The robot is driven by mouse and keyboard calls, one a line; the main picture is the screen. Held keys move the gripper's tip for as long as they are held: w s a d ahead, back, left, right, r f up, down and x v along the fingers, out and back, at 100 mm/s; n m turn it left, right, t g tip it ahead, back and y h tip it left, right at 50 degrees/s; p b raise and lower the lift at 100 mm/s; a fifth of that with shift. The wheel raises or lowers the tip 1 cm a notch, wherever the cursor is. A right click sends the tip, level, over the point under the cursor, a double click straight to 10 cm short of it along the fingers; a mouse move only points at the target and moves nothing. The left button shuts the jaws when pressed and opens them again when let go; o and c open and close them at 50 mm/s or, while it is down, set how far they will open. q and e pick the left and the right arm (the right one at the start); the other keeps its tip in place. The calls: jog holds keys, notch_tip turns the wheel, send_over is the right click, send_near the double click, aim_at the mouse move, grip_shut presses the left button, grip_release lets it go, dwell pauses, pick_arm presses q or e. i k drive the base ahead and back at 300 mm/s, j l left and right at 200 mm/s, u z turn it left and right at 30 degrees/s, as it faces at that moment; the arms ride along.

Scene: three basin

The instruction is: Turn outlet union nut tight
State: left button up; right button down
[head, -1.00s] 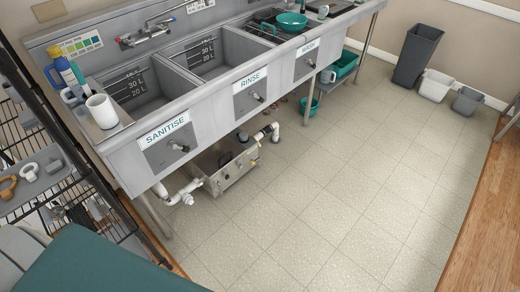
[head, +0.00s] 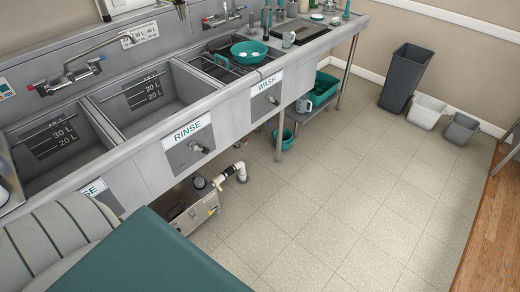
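A steel box (head: 192,208), partly hidden, sits on the floor under the sink bench. At its right end a white pipe elbow (head: 240,172) with a black fitting (head: 217,182) turns down to the floor. I cannot tell which ring here is the outlet union nut, or how tight it is. The pipework at the box's left end is hidden. Neither of my grippers is in view.
The three-basin sink bench (head: 150,165) runs along the wall, with a teal bowl (head: 249,51) on the wash basin. A teal tub (head: 325,88) stands on the undershelf and a teal bucket (head: 285,138) below. The tiled floor (head: 340,210) is clear.

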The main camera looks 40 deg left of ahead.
aim_at(216, 183)
jog(key=i+u, duration=0.1)
jog(key=i, duration=0.55)
jog(key=i+l, duration=0.15)
jog(key=i, duration=0.45)
jog(key=i+u, duration=0.25)
jog(key=u, duration=0.15)
jog(key=i+l+u, duration=0.15)
jog(key=u, duration=0.25)
jog(key=i+l+u, duration=0.25)
jog(key=u, duration=0.15)
jog(key=i+l+u, duration=0.25)
jog(key=u, duration=0.15)
